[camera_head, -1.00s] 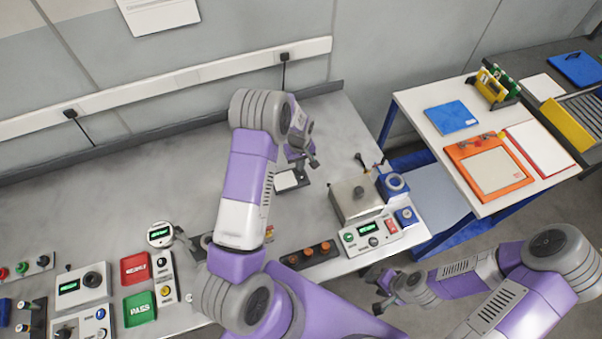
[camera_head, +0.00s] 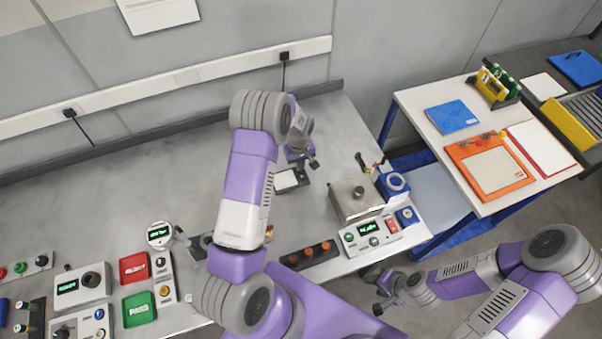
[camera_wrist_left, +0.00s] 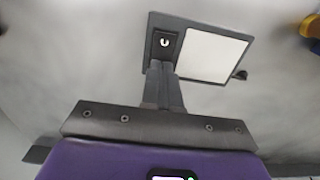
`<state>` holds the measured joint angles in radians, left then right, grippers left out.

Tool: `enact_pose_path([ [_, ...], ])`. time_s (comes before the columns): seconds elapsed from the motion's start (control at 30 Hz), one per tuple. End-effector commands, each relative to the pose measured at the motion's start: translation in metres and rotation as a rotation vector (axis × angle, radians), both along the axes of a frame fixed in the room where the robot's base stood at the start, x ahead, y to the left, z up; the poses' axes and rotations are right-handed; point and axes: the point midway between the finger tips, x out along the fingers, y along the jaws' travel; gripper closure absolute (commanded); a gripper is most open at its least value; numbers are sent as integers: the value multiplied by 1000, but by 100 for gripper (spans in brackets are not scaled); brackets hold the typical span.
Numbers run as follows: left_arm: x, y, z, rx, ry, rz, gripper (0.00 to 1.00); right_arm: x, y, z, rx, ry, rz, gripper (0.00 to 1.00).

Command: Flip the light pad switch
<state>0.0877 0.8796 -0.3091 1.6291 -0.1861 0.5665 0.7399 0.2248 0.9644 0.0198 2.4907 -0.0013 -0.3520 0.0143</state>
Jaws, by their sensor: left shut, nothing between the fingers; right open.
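The light pad (camera_head: 287,180) is a dark-framed plate with a white panel, lying on the bench behind the grey box. In the left wrist view its white panel (camera_wrist_left: 211,54) is on the right, and the small switch (camera_wrist_left: 165,43) sits on the dark strip at its left. My left gripper (camera_head: 308,166) is over the pad's far side. In the left wrist view its shut, empty fingers (camera_wrist_left: 164,70) point at the switch, with the tips just below it in the picture; I cannot tell whether they touch. My right gripper (camera_head: 379,299) is open, low beyond the bench's front edge.
A metal box (camera_head: 355,198) with a knob stands right of the pad, with a control panel (camera_head: 371,236) in front. Orange knobs (camera_head: 308,254) are on a strip at the front edge. A white side table (camera_head: 440,105) is at the right. The bench's left back is clear.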

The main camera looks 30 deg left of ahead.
Motion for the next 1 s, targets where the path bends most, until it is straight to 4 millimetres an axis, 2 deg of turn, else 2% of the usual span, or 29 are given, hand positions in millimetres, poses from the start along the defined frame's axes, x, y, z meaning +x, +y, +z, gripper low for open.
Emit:
enact_pose_path([
  [0.77,0,0,-12,0,0,0,100,0,0,-10,0,0,0,57],
  [1.0,0,0,-4,-1,1,0,100,0,0,-4,0,0,0,57],
])
